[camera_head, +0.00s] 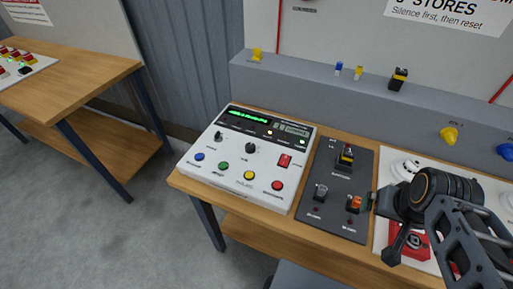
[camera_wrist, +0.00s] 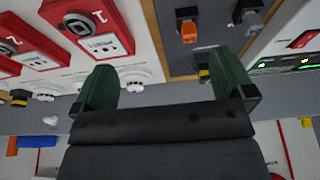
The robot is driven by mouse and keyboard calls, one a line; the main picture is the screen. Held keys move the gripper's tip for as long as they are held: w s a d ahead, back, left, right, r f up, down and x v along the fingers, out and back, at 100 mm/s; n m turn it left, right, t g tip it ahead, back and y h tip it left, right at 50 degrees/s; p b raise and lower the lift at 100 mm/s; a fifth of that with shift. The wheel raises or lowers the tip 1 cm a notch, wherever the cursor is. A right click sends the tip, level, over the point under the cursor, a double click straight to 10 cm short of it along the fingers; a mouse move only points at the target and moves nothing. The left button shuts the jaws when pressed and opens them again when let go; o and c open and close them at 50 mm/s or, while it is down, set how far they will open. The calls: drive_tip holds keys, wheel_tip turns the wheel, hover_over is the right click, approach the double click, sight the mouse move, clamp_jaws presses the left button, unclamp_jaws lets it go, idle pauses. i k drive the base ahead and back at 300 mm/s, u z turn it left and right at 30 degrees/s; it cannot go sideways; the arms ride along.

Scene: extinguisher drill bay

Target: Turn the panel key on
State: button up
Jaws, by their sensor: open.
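The white control panel (camera_head: 246,160) sits on the wooden bench, left of my gripper. It has a green display, a red rocker switch (camera_head: 285,160) and coloured buttons along its front. Small dark knobs stand on its face, one near the middle (camera_head: 252,148) and one at the left (camera_head: 218,136). They are too small to tell which is the key or how it is turned. My gripper (camera_wrist: 168,88) is open, with green fingers apart and nothing between them. It is to the right of the panel, near the right edge of the dark switch plate (camera_head: 333,217).
The dark plate between panel and gripper carries a yellow-black switch (camera_head: 346,157), a grey knob (camera_head: 320,192) and an orange switch (camera_wrist: 189,32). Red call points (camera_wrist: 85,20) and white round devices (camera_wrist: 135,80) are close by. A grey ledge (camera_head: 300,85) runs behind.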

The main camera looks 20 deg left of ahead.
sight(217, 136)
drive_tip(key=u, duration=0.55)
drive_tip(key=k, duration=0.5)
drive_tip(key=u, duration=1.25)
drive_tip(key=k, duration=0.3)
drive_tip(key=u, duration=1.25)
drive_tip(key=i, duration=1)
drive_tip(key=z, duration=1.2)
drive_tip(key=i, duration=0.7)
drive_tip(key=z, duration=0.85)
